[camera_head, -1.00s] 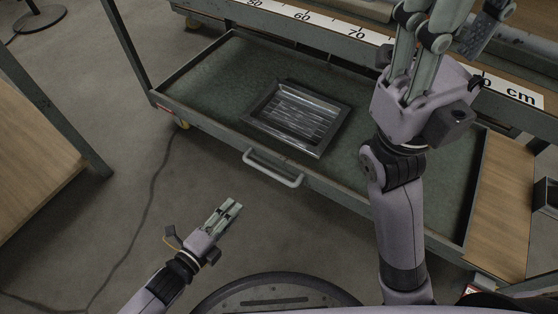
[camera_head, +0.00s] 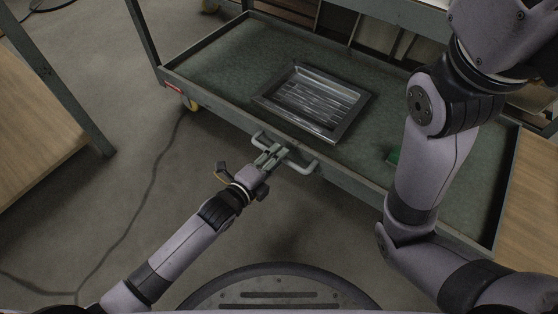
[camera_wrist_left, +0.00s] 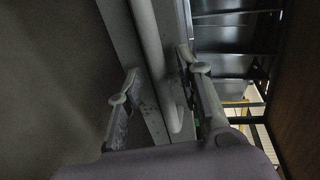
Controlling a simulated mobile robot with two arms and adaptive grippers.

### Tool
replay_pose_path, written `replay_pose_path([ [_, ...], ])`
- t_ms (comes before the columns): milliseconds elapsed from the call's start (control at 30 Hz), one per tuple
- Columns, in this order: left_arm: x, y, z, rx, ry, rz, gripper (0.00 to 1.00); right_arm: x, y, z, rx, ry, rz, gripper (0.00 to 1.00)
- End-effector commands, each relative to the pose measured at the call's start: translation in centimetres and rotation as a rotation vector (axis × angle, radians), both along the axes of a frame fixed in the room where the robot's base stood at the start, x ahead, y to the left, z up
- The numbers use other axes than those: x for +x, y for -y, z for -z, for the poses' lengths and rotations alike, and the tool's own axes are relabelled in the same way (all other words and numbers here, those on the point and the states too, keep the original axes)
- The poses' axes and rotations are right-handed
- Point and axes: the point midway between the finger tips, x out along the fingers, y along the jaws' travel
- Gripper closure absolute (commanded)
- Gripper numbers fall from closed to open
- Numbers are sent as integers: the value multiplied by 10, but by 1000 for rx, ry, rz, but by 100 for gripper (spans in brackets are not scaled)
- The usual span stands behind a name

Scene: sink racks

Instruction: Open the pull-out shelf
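The pull-out shelf is a shallow green tray (camera_head: 215,60) with a raised grey rim, low in the cart in the head view. A pale bar handle (camera_head: 304,168) sticks out from its front edge. My left gripper (camera_head: 272,156) is at the handle. In the left wrist view the handle bar (camera_wrist_left: 152,45) runs between the two spread fingers of my left gripper (camera_wrist_left: 160,95), with a gap beside the left finger. My right arm reaches over the shelf's right part. Its gripper body is cut off by the top edge and its fingers are out of sight.
A square metal tray with slats (camera_head: 318,103) lies on the shelf. A wooden table (camera_head: 35,115) stands at the left, and a wooden surface (camera_head: 530,190) at the right.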

Motion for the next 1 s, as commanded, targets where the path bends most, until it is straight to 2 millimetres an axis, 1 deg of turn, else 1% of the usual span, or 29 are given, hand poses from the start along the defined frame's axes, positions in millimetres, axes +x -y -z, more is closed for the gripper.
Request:
replay_pose_path([
  [33, 4, 3, 3, -1, 1, 0, 67, -4, 0, 2, 0, 11, 0, 60],
  [200, 11, 9, 3, 0, 0, 1, 67, -9, -1, -1, -1, 27, 1, 60],
  [500, 12, 9, 2, 0, 0, 1, 68, -9, -1, -2, -2, 27, 2, 60],
  [1000, 12, 9, 3, 0, 0, 0, 100, -9, -1, -2, -2, 27, 1, 60],
])
